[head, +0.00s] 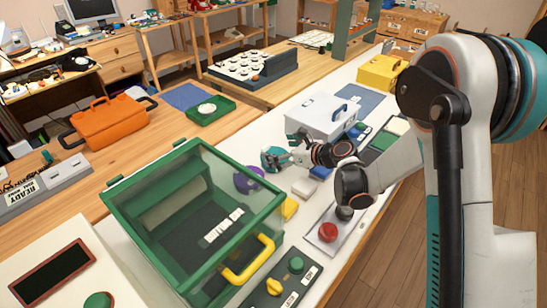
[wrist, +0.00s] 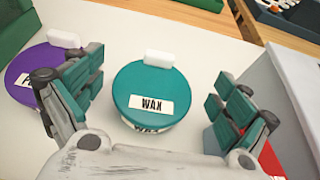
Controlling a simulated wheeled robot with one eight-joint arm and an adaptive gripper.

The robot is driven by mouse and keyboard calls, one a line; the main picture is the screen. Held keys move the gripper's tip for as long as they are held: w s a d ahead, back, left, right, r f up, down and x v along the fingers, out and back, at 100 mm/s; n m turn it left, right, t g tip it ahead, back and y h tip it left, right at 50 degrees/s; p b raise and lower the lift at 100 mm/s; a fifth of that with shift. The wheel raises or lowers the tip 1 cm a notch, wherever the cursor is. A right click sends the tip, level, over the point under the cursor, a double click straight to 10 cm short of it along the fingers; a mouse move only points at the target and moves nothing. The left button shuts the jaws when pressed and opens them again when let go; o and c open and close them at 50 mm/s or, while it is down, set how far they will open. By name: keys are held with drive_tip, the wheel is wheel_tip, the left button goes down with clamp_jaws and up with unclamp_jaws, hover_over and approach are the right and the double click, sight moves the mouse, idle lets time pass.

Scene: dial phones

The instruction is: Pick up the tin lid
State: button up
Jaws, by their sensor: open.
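A round teal tin lid (wrist: 145,85) labelled WAX sits on a tin in the wrist view, with a white tab (wrist: 159,59) at its far edge. A second WAX label shows below it on the tin's side. My gripper (wrist: 158,78) is open, with one teal finger on each side of the lid and clear gaps to both. In the head view my gripper (head: 290,153) is over the white table, and its fingers partly hide the teal tin. A purple tin (wrist: 30,72) with a white tab stands just left of the left finger.
A green-framed glass case (head: 160,190) with a yellow handle stands nearby at the left. A white box (head: 322,115) is close behind my gripper. A red button panel (head: 328,232) and a dial panel (head: 285,280) lie along the table's front edge.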

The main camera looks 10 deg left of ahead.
sight(267, 147)
drive_tip(key=b+x, duration=0.1)
drive_tip(key=x, duration=0.3)
drive_tip(key=shift+a+b, duration=0.1)
drive_tip(key=shift+b, duration=0.2)
drive_tip(key=shift+r, duration=0.1)
drive_tip(key=c, duration=1)
drive_tip(key=shift+r, duration=0.1)
drive_tip(key=shift+c, duration=0.2)
